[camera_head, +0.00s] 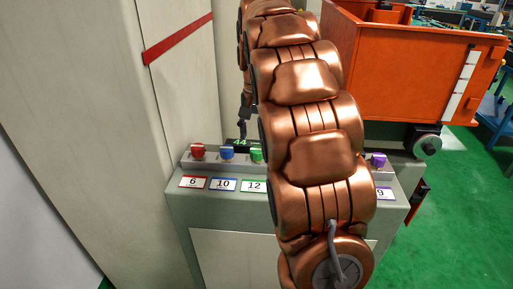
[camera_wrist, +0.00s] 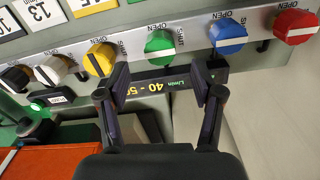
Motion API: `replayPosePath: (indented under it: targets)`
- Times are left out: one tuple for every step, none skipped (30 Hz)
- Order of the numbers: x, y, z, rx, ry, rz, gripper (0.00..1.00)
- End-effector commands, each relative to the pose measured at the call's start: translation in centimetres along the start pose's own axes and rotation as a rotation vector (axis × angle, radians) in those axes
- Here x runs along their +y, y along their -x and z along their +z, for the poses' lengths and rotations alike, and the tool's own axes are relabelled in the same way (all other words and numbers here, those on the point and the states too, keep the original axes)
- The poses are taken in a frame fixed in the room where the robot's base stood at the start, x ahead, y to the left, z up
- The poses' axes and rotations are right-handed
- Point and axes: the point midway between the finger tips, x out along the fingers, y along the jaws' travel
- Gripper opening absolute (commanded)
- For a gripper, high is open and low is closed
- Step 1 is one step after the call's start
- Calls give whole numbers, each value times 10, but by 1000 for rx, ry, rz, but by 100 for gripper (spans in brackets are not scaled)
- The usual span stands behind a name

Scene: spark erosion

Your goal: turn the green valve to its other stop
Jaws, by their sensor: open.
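The green valve (camera_wrist: 160,47) is a round knob in a row of coloured knobs, near the top middle of the wrist view. Its white stripe lies roughly along the row, with OPEN printed above it and SHUT to its right. In the head view the green valve (camera_head: 257,155) shows just left of my arm, partly covered. My gripper (camera_wrist: 160,80) is open and empty, its two fingertips apart, just below the green valve in the wrist view. I see no clear contact between the fingers and the knob.
A blue knob (camera_wrist: 228,37) and a yellow knob (camera_wrist: 100,59) flank the green one closely. A red knob (camera_wrist: 296,25) is farther right. A display (camera_wrist: 160,86) marked 40 - 50 L/min lies between the fingers. An orange box (camera_head: 410,65) stands behind right.

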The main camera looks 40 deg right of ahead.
Motion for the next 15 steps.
replayPosePath:
  targets:
    - [1, -4, 1, -3, 0, 2, 66]
    - [0, -8, 1, -3, 0, 2, 66]
    - [0, -13, 1, -2, 0, 1, 66]
    - [0, -16, 1, -3, 0, 2, 66]
    - [1, -20, 1, -4, -1, 2, 66]
    - [1, -24, 1, -4, 0, 2, 66]
    - [1, -27, 1, -4, 0, 2, 66]
    - [1, -30, 1, -2, 0, 2, 66]
    - [0, -34, 0, 0, 0, 1, 66]
    - [0, -37, 0, -1, 1, 1, 66]
    - [0, -40, 0, -2, 1, 1, 66]
    - [0, -44, 1, -3, 1, 2, 66]
    - [0, -46, 1, -4, 1, 2, 66]
    - [0, -48, 1, -4, 1, 2, 66]
    - [0, -50, 1, -3, 1, 1, 66]
